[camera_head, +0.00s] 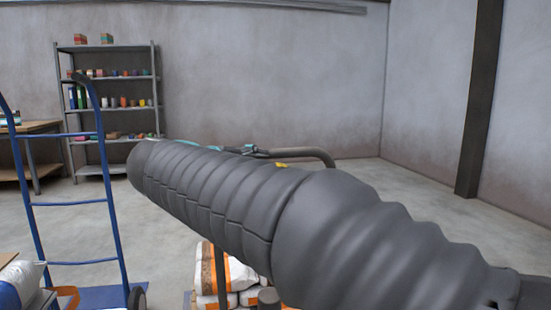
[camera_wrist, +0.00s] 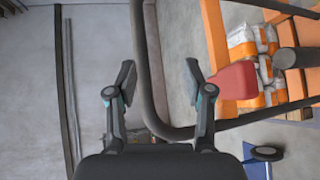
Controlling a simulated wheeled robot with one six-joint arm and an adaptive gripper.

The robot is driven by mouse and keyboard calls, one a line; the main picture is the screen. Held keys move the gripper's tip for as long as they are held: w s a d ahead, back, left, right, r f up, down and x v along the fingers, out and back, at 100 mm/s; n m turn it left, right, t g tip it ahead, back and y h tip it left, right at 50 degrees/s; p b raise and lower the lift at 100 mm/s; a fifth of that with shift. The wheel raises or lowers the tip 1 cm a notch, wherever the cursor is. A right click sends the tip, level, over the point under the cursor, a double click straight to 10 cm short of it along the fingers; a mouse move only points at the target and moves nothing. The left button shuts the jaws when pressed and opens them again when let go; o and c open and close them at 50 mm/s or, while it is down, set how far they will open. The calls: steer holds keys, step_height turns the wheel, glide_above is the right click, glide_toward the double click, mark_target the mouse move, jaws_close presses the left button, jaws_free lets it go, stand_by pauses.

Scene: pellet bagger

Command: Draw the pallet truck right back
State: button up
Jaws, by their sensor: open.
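The dark tubular handle (camera_wrist: 147,90) of the pallet truck crosses the wrist view and curves to the right near the bottom. In the head view its bent end (camera_head: 322,155) shows behind my arm. My gripper (camera_wrist: 160,76) is open, its fingers on either side of the handle's long bar in the picture. I cannot tell how deep the bar sits between them; nothing is gripped. A red part (camera_wrist: 236,80) shows right of the fingers. The rest of the truck is largely hidden by my arm in the head view.
White-and-orange bags (camera_head: 232,275) are stacked low behind my arm. A blue hand truck (camera_head: 70,204) stands at left. Shelving (camera_head: 110,77) and a workbench (camera_head: 35,128) are by the back wall. A dark column (camera_head: 478,100) stands at right. Bare floor (camera_head: 430,185) lies before the right wall.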

mark_target(270, 154)
steer(key=a+r+t, duration=0.1)
steer(key=a+r, duration=0.1)
steer(key=a, duration=0.2)
steer(key=x, duration=1.3)
steer(key=shift+w+d+r, duration=0.15)
steer(key=shift+w+d, duration=0.1)
steer(key=shift+w, duration=0.1)
steer(key=shift+n, duration=0.3)
jaws_close()
